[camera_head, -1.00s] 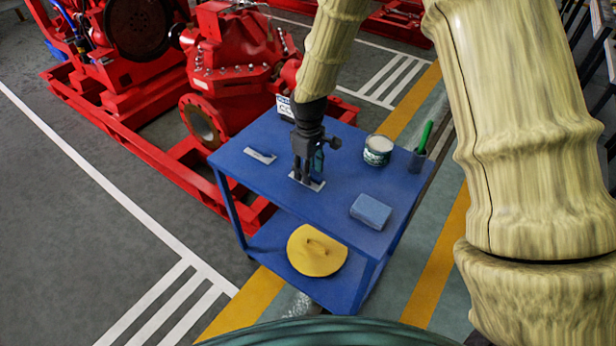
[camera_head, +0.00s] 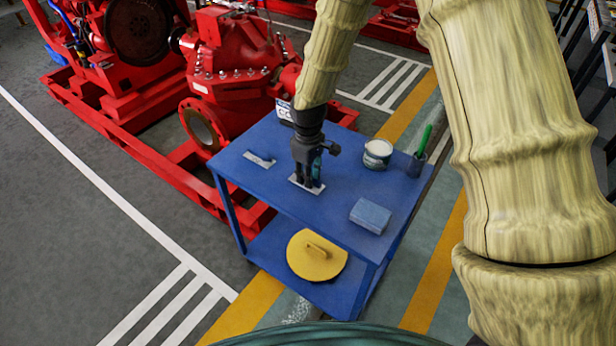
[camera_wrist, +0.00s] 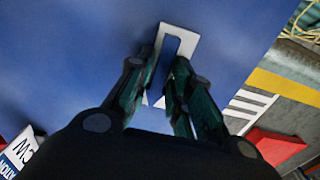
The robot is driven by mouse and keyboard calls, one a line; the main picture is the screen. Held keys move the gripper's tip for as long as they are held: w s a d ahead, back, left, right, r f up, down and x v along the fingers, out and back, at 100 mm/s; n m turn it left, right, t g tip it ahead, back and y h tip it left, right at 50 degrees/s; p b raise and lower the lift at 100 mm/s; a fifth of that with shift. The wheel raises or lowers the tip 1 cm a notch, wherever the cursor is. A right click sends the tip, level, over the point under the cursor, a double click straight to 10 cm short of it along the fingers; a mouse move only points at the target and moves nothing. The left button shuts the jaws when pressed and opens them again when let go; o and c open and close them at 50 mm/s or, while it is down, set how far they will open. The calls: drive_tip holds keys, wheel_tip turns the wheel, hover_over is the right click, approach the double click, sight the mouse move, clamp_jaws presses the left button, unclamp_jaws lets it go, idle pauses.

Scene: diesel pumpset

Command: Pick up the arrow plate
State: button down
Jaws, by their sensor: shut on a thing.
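The arrow plate is a small white plate with a blue-looking opening; it shows under my gripper in the head view (camera_head: 297,182) and past the fingertips in the wrist view (camera_wrist: 182,31). My gripper (camera_head: 308,184) points down over the middle of the blue table. Its dark green fingers, seen in the wrist view (camera_wrist: 159,68), are shut on the plate. The fingers hide part of the plate. I cannot tell whether it touches the tabletop or hangs just above it.
The blue table (camera_head: 285,216) also carries another small pale plate (camera_head: 259,159), a tin (camera_head: 377,154), a dark cup (camera_head: 416,165) with a green-handled tool and a blue block (camera_head: 371,215). A yellow lid (camera_head: 316,256) lies on the lower shelf. Red pump machinery (camera_head: 235,75) stands behind.

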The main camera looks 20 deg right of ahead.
drive_tip(key=shift+r, duration=0.45)
drive_tip(key=shift+s+r, duration=0.2)
drive_tip(key=shift+r, duration=0.4)
drive_tip(key=shift+s+r, duration=0.15)
drive_tip(key=shift+r, duration=0.45)
drive_tip(key=s+a, duration=0.1)
drive_tip(key=s, duration=0.3)
drive_tip(key=s+a+r, duration=0.1)
drive_tip(key=s, duration=0.4)
drive_tip(key=s+a+b, duration=0.1)
drive_tip(key=s, duration=0.4)
drive_tip(key=shift+r, duration=0.15)
drive_tip(key=shift+s+a, duration=0.1)
drive_tip(key=shift+s, duration=0.4)
